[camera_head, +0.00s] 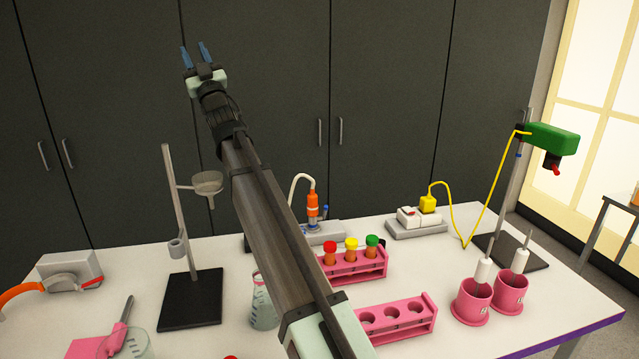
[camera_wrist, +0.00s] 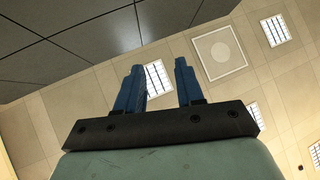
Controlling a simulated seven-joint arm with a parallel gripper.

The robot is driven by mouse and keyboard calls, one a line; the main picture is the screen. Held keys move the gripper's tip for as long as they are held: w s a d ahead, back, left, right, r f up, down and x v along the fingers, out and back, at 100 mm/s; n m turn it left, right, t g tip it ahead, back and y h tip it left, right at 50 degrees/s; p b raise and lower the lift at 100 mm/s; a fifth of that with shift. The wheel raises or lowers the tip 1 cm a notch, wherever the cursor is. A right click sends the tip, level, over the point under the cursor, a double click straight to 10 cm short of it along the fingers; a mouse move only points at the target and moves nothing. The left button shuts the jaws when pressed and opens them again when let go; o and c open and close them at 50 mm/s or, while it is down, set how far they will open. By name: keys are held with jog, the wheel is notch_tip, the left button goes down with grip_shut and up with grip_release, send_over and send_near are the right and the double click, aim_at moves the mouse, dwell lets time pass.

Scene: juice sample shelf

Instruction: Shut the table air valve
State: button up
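Two table fittings stand at the back of the white table in the head view, and I cannot tell for sure which is the air valve. One is an orange fitting (camera_head: 312,204) with a pale hose and a small blue part, on a grey base. My gripper (camera_head: 195,53) is raised high at the upper left, far from both. Its blue fingers are apart and empty, also in the wrist view (camera_wrist: 160,82), which shows the ceiling.
A pink rack with capped tubes (camera_head: 351,264), another pink rack (camera_head: 395,319) and pink cups (camera_head: 473,302) stand near my arm. A stand with a funnel (camera_head: 208,183) is at left. A stand holding a green device (camera_head: 552,138) is at right. Dark cabinets (camera_head: 390,90) are behind.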

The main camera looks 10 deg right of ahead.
jog(key=w+d+f+m+g+h, duration=0.3)
jog(key=w+d+f+m+h, duration=0.25)
jog(key=d+f+m, duration=0.4)
jog(key=w+d+f+m+g+h, duration=0.3)
jog(key=w+d+f+m+h, duration=0.25)
jog(key=d+f, duration=0.7)
jog(key=s+d+f+m+g+y, duration=0.1)
jog(key=s+d+f+m+g, duration=0.15)
jog(key=d+f, duration=0.4)
jog(key=s+d+f+m+g+y, duration=0.1)
jog(key=d+f+m+g, duration=0.25)
jog(key=d+f, duration=0.35)
jog(key=m+g+y, duration=0.5)
jog(key=g+y, duration=0.2)
jog(key=y, duration=0.2)
send_near(325, 213)
jog(key=x, duration=0.8)
jog(key=shift+w+r, duration=0.1)
jog(key=shift+w, duration=0.15)
grip_shut()
